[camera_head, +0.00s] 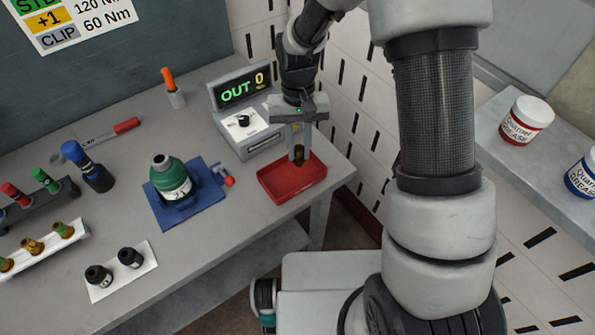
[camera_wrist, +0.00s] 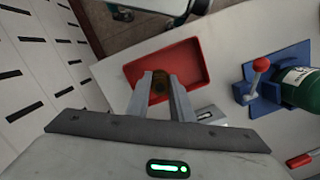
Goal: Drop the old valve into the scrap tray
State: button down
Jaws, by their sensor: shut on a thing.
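My gripper (camera_head: 299,140) is shut on the old valve (camera_head: 299,155), a small brown, rusty-looking piece. In the head view it holds the valve over the red scrap tray (camera_head: 279,193), at the tray's far right part. The wrist view shows my gripper (camera_wrist: 161,92), the valve (camera_wrist: 160,78) between its fingertips and the tray (camera_wrist: 196,62) below. I cannot tell whether the valve touches the tray floor. The tray looks otherwise empty.
A grey box with an OUT display (camera_head: 239,90) stands behind the tray. A green cylinder (camera_head: 168,176) sits in a blue holder (camera_head: 197,206) to the left. Racks of small valves (camera_head: 40,243) are farther left. The tray is near the table's right edge.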

aim_at(299, 161)
jog(key=shift+f+b, duration=1.7)
jog(key=shift+f, duration=1.05)
jog(key=c, duration=1.5)
grip_release()
jog(key=shift+r, duration=0.1)
jog(key=w+r, duration=0.1)
jog(key=r, duration=1)
jog(key=w+r, duration=0.1)
jog(key=r, duration=0.5)
jog(key=shift+w+a, duration=0.1)
jog(key=shift+w, duration=0.2)
jog(key=shift+r, duration=0.15)
